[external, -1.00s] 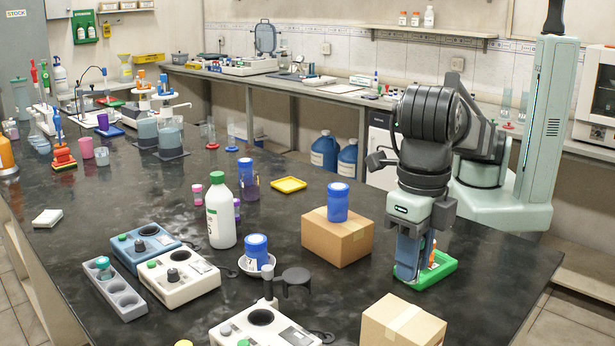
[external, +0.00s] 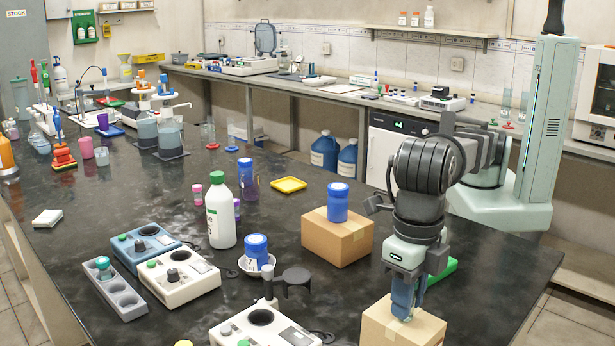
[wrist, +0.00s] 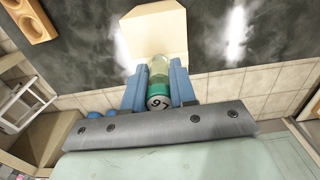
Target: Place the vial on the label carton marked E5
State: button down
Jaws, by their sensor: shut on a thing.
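My gripper (external: 405,305) is shut on a vial (wrist: 159,76) and points down over a small tan carton (external: 432,329) at the front right. In the wrist view the vial is clear and greenish with a numbered end, between my two blue fingers. The carton's pale top (wrist: 152,30) shows just beyond the vial. I cannot tell whether the vial touches the carton. No E5 mark is readable on it. Another tan carton (external: 322,245) stands behind to the left with a blue-lidded jar (external: 338,203) on top; no mark is readable there either.
A green tray (external: 446,270) lies behind my gripper, partly hidden. A dark clamp stand (external: 292,279) and white instruments (external: 262,330) stand left of the near carton. A blue jar (external: 256,250) sits in a white dish. The bench between the two cartons is clear.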

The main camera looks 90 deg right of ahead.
jog(key=c, duration=0.9)
grip_release()
jog(key=shift+r, duration=0.1)
notch_tip(320, 180, up, 12)
